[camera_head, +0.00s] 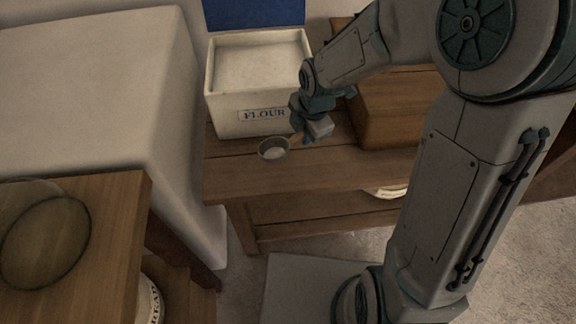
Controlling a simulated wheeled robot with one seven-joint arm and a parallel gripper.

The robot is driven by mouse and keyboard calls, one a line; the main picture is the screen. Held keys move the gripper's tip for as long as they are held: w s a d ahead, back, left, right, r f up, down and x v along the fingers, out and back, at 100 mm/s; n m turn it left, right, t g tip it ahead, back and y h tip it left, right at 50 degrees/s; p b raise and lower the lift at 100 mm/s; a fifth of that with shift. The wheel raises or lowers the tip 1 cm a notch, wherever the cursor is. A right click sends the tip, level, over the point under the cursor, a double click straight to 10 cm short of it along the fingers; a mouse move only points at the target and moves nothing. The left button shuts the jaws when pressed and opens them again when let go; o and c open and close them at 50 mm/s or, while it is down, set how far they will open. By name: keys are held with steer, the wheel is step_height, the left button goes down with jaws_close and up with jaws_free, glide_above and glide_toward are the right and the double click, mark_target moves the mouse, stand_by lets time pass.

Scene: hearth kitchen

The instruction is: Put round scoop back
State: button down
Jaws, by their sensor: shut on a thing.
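The round scoop (273,149) is a small grey metal cup with a short wooden handle. It is at the front of the wooden table, just in front of the flour box; I cannot tell whether it touches the tabletop. My gripper (304,137) is shut on its handle, to the right of the cup. The flour box (228,122) is white, marked FLOUR, and stands on the table with its blue lid (255,14) raised at the back. Pale flour (255,62) shows inside. The fingertips are small and partly hidden in this view.
A brown wooden box (392,112) stands right of the flour box on the wooden table (250,180). A glass bowl (45,240) rests on another wooden table (110,215) at lower left. A large pale block (90,90) fills the left. A strip along the table's front is clear.

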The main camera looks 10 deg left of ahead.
mark_target(301, 158)
step_height(301, 158, down, 8)
steer(key=shift+r+b, duration=0.1)
steer(key=shift+b, duration=0.95)
steer(key=shift+f, duration=0.2)
steer(key=c, duration=1.4)
jaws_free()
